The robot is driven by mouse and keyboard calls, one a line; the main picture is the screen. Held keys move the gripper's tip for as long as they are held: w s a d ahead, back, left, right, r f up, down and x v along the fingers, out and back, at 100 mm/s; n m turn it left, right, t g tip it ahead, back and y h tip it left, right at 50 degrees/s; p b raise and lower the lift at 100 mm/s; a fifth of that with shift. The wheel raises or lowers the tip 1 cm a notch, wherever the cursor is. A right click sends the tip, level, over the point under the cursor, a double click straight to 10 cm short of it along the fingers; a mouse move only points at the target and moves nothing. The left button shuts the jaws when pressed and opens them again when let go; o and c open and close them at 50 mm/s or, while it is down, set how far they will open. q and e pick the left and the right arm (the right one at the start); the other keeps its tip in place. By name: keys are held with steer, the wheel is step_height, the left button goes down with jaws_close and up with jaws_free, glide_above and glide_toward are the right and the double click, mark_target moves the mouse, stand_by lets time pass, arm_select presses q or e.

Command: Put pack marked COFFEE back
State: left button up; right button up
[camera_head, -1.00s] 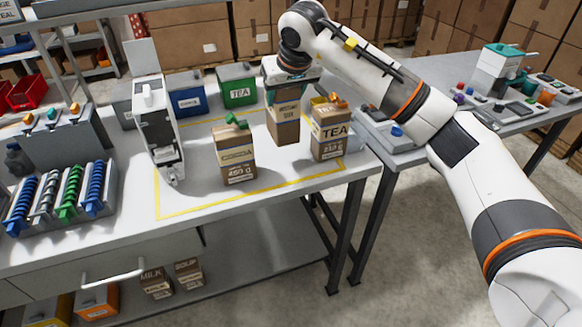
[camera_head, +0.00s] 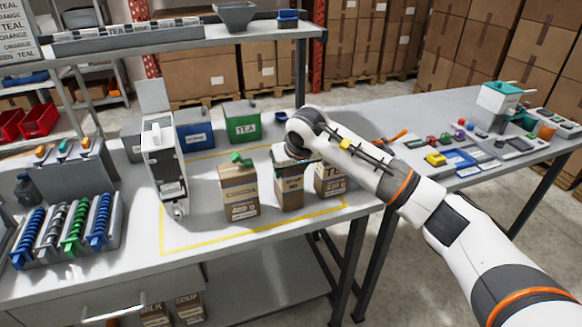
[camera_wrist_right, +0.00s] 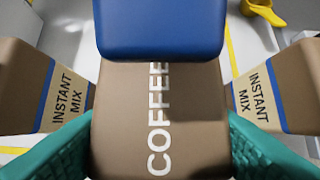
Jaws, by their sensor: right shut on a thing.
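My right gripper (camera_head: 291,160) reaches down from above and is shut on a brown pack (camera_head: 289,190). In the wrist view this pack (camera_wrist_right: 150,120) is marked COFFEE and has a blue top part; teal fingers flank it. In the head view it is upright between two other packs, its base at or close to the tabletop; I cannot tell whether it touches. To its left stands a brown pack with a green clip (camera_head: 239,193). To its right stands the TEA pack (camera_head: 331,181), partly hidden by my arm. My left gripper is out of view.
The two side packs stand close to the held one. A yellow line (camera_head: 215,245) bounds this table area. A white dispenser (camera_head: 163,160) stands at left, with blue (camera_head: 193,133) and green TEA (camera_head: 243,124) bins behind. Bare tabletop lies in front.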

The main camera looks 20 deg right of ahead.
steer(key=shift+f, duration=0.1)
steer(key=o, duration=1.3)
steer(key=b+v, duration=0.2)
steer(key=v, duration=1)
